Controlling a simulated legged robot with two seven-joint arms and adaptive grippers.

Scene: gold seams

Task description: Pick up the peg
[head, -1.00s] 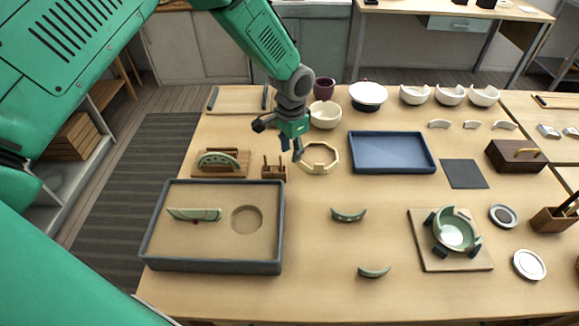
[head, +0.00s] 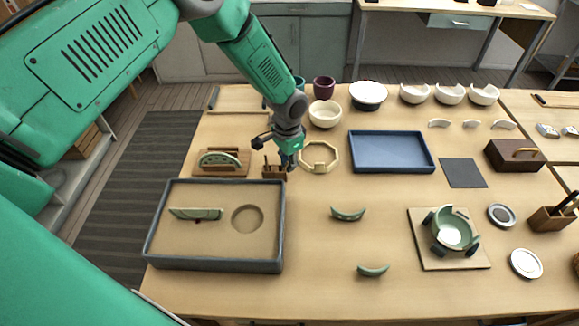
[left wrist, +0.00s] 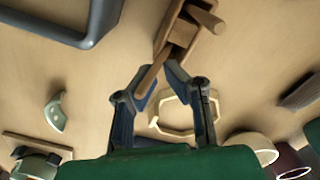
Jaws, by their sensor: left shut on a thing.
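The small wooden peg holder (head: 273,174) stands on the table just behind the sand tray, and it also shows in the left wrist view (left wrist: 183,32). My left gripper (head: 288,166) is down at the right side of the holder. In the left wrist view its two fingers (left wrist: 159,83) are closed on a brown wooden peg (left wrist: 153,72) that reaches to the holder. Whether the peg's far end is still seated cannot be told. Another peg (left wrist: 205,18) stands in the holder. My right gripper is not in view.
A grey-rimmed sand tray (head: 282,225) holds a green shard. A yellow octagonal ring (head: 333,158) lies close to the right of the gripper. A blue tray (head: 431,165) and a clamped green bowl (head: 455,230) stand further right. The table's middle is mostly clear.

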